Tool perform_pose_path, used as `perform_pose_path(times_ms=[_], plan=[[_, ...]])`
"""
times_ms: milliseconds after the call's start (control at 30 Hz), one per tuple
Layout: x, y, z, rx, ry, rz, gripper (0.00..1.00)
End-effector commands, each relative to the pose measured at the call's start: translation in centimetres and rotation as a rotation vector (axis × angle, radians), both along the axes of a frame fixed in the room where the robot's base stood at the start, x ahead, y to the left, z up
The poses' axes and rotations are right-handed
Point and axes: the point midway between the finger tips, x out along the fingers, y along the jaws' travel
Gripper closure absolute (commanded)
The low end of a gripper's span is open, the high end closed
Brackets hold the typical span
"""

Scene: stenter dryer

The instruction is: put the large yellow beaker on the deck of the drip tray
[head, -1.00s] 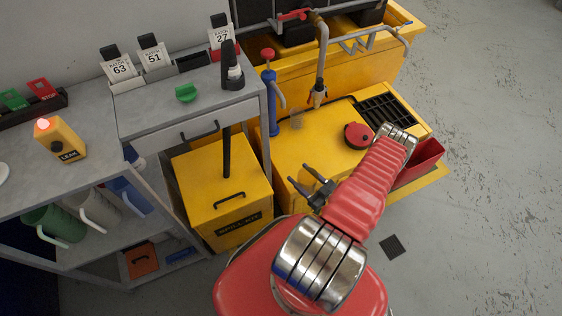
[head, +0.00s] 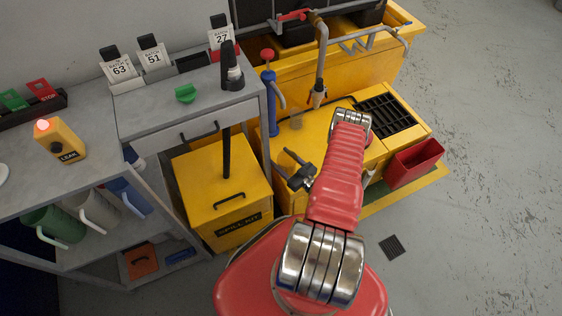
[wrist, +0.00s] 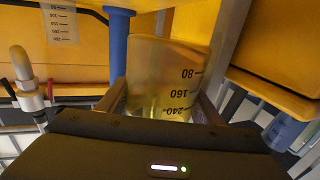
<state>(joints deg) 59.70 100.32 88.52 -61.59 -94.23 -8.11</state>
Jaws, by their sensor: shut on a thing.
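The large yellow beaker (wrist: 165,80) is see-through with dark marks, and stands between my jaws in the wrist view. My gripper (wrist: 162,105) is shut on it. In the head view my gripper (head: 297,174) is over the near left part of the yellow bench; I cannot make out the beaker there against the yellow. The drip tray seems to be the yellow unit with the black grated deck (head: 385,117), to the right of my wrist and well apart from my gripper. The visible deck is bare.
A tap pipe (head: 320,62) hangs above. A red bin (head: 413,163) is at the bench's right end. The yellow spill kit box (head: 222,190) and grey shelf unit are left.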

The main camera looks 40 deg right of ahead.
Motion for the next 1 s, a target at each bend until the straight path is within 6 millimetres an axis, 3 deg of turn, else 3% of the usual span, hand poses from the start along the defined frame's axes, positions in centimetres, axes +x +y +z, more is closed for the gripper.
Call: perform_pose_path(times_ms=[367, 667, 1000], plan=[[1.0, 0.2, 0.0, -0.001, -0.001, 0.004, 0.67], [0.9, 0.2, -3.2, 0.001, 0.001, 0.001, 0.67], [1.0, 0.2, -3.5, 0.0, 0.0, 0.001, 0.67]])
